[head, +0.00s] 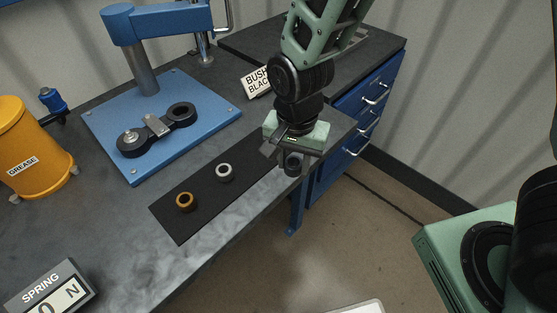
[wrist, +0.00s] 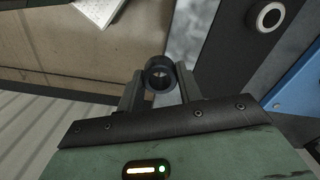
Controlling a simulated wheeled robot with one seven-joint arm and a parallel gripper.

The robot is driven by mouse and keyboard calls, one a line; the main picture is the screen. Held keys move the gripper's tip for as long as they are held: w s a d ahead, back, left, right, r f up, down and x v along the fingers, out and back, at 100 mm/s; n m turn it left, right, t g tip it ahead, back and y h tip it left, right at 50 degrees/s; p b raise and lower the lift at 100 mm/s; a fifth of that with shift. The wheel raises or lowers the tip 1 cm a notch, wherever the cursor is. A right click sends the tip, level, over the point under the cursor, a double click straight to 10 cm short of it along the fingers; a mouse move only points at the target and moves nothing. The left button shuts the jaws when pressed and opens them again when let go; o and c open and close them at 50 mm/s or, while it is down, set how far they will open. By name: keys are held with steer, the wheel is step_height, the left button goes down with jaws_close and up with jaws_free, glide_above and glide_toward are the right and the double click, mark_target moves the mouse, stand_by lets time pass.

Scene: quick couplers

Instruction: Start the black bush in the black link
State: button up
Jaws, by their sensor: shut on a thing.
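My gripper (head: 293,158) is shut on the black bush (head: 293,163), a short dark ring held off the bench's front edge. In the wrist view the black bush (wrist: 160,74) sits between the two fingers, its bore facing the camera. The black link (head: 158,130) lies on the blue press plate (head: 212,118) at the back left, well apart from my gripper. It has a round eye at each end and a grey clamp piece across its middle. The right eye looks open; the left eye shows a light metal centre.
A dark mat (head: 200,210) holds an orange bush (head: 185,201) and a white-topped bush (head: 224,171). An orange grease drum (head: 32,150) and a spring readout (head: 52,292) stand at left. A bush sign (head: 257,80) stands behind.

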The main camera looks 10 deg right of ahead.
steer(key=w+d+f+n, duration=0.3)
steer(key=w+d+f, duration=0.1)
steer(key=d, duration=0.6)
steer(key=w+d+f+n, duration=0.3)
steer(key=d+f, duration=0.4)
steer(key=d, duration=0.3)
steer(key=shift+w+d+f, duration=0.3)
steer(key=shift+w+d, duration=0.05)
